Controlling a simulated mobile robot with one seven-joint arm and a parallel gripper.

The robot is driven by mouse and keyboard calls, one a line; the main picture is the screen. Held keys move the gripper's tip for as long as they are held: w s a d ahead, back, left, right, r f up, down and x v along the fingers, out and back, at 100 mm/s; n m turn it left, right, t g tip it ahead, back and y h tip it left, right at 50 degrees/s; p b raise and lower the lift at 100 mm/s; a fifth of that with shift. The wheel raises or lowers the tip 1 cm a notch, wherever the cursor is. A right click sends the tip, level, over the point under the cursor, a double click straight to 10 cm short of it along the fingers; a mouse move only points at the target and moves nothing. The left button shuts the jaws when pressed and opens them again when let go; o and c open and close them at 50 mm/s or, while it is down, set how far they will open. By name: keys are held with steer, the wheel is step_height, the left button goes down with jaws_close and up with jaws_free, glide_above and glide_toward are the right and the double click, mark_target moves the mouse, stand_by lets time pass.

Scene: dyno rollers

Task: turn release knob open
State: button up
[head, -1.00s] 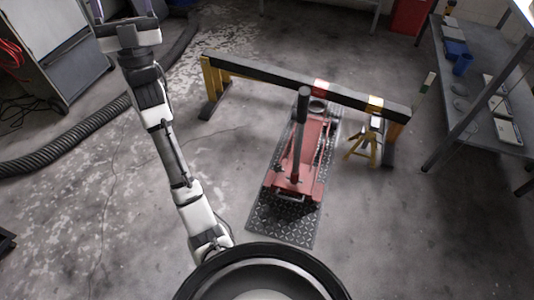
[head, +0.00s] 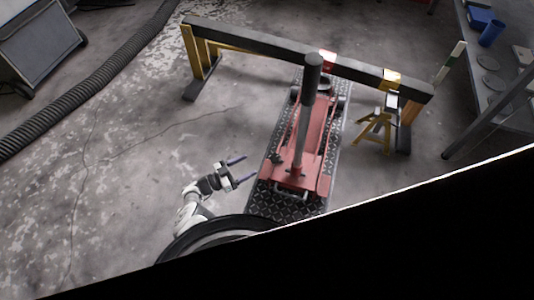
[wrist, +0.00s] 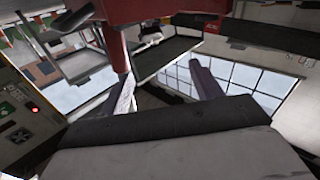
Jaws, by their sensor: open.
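A red floor jack (head: 313,140) stands on a dark diamond-plate mat (head: 265,201) in the head view. Its grey handle (head: 300,135) rises upright with a black grip. A small dark part (head: 276,158) sticks out at the jack's left side; I cannot tell whether it is the release knob. My gripper (head: 250,164) is open and empty, left of the jack's near end, its fingers pointing toward it and apart from it. In the wrist view the two fingers (wrist: 163,72) are spread with nothing between them, and a red part (wrist: 150,10) shows at the top edge.
A black beam on yellow legs (head: 260,55) spans behind and over the jack's far end. A yellow stand (head: 375,130) is at its right. A hose (head: 90,85) lies at the left. Floor left of the jack is clear. Black fills the head view's lower right.

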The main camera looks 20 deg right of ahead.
steer(key=x, duration=0.4)
steer(key=f+x, duration=0.1)
steer(key=x, duration=0.3)
steer(key=s+f+x, duration=0.1)
steer(key=x, duration=0.3)
steer(key=shift+s+d, duration=0.1)
steer(key=shift+d, duration=0.25)
steer(key=c, duration=1)
steer(key=shift+o, duration=0.2)
steer(key=shift+r+n+t+y+p, duration=0.2)
steer(key=shift+n+t+y+p, duration=0.1)
steer(key=shift+n+p, duration=0.35)
steer(key=shift+n+t, duration=0.3)
steer(key=shift+n, duration=0.15)
steer(key=shift+f, duration=0.2)
